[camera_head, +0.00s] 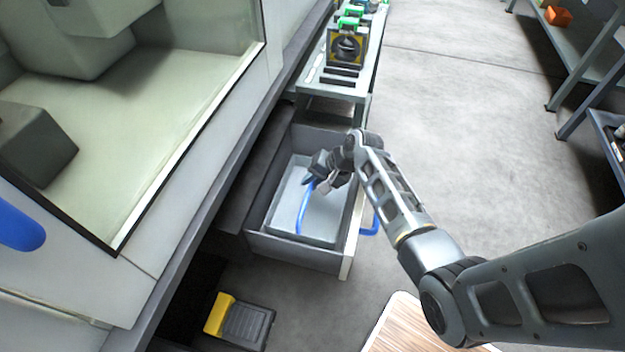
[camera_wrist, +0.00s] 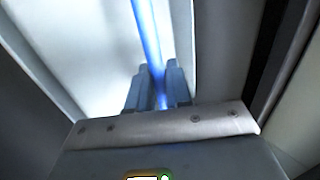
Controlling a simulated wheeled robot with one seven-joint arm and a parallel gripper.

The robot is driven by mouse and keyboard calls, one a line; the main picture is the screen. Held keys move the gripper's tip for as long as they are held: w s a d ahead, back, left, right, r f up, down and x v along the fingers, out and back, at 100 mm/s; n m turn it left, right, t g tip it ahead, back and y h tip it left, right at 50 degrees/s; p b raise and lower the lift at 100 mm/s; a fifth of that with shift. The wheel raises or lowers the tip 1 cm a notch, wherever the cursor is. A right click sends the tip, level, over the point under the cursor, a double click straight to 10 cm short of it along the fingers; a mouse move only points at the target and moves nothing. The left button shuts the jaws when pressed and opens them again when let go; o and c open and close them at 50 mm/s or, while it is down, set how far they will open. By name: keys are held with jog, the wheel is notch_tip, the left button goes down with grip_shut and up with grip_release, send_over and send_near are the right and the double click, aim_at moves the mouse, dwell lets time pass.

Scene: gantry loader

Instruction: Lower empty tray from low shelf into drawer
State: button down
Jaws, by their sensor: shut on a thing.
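The empty tray (camera_head: 322,218) is a pale grey shallow box with a blue arched handle (camera_head: 301,208). In the head view it sits inside the open grey drawer (camera_head: 293,252), within its walls. Whether it rests on the drawer floor I cannot tell. My gripper (camera_head: 318,184) is over the tray, at the blue handle. In the wrist view my gripper's fingers (camera_wrist: 158,84) are shut on the blue handle (camera_wrist: 147,35), with the pale tray floor (camera_wrist: 85,45) beyond. My gripper and arm hide the tray's far right part.
A blue drawer pull (camera_head: 371,226) is on the drawer's right front. A yellow and black pedal (camera_head: 240,320) lies on the floor in front. The machine fills the left; open floor lies right.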

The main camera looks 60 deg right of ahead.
jog(key=c, duration=1)
grip_release()
jog(key=shift+o, duration=0.2)
jog(key=v, duration=0.7)
jog(key=shift+s+r+p, duration=0.15)
jog(key=shift+r+p, duration=0.15)
jog(key=shift+p, duration=0.05)
notch_tip(320, 180, up, 7)
jog(key=p, duration=0.7)
jog(key=shift+p, duration=0.3)
